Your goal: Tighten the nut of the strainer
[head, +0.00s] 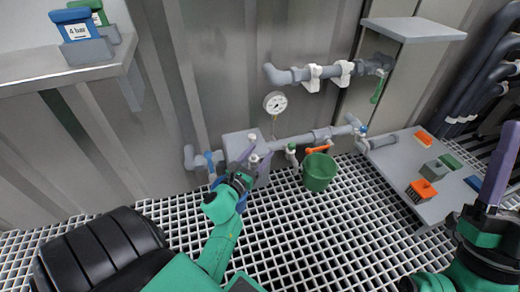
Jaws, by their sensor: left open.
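The grey pipe run (292,141) crosses low along the wall, with fittings on it. I cannot tell for sure which fitting is the strainer, and its nut is not clearly visible. My right gripper (497,165) is at the right edge, partly cut off, with a purple finger pointing up.
A green bucket (319,172) stands on the white grating under an orange lever (318,149). A pressure gauge (275,103) is above the pipe. A low grey bench (402,178) at right carries orange and green blocks. A shelf (62,76) is at upper left.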

